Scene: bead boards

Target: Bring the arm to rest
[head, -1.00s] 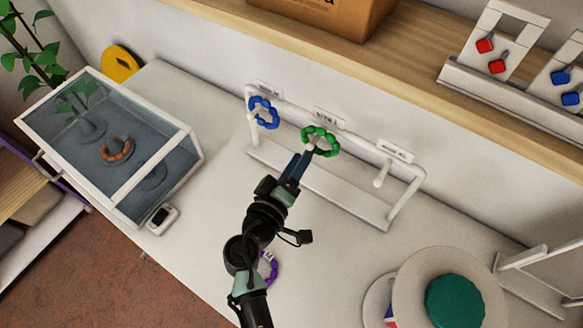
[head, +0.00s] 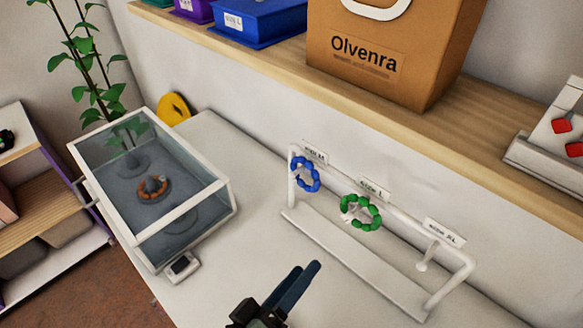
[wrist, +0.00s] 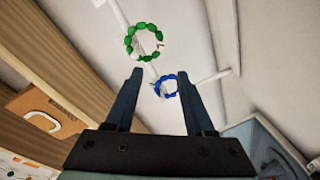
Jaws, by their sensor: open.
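My gripper (head: 296,284) is at the bottom middle of the head view, in front of a white rack (head: 350,262) and apart from it. In the wrist view my gripper (wrist: 156,76) has its two fingers spread with nothing between them. A green bead bracelet (head: 361,226) hangs on the rack's middle peg, by the size L label; it also shows in the wrist view (wrist: 130,43). A blue bead bracelet (head: 294,174) hangs on the left peg and shows in the wrist view (wrist: 158,86). The right peg (head: 422,266), by the XL label, is bare.
A glass-topped case (head: 228,208) with an orange bracelet (head: 140,188) inside stands at the left. A wooden shelf (head: 460,125) above the rack bears a brown bag (head: 385,85) and a blue box (head: 262,22). The tabletop (head: 222,290) between case and gripper is clear.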

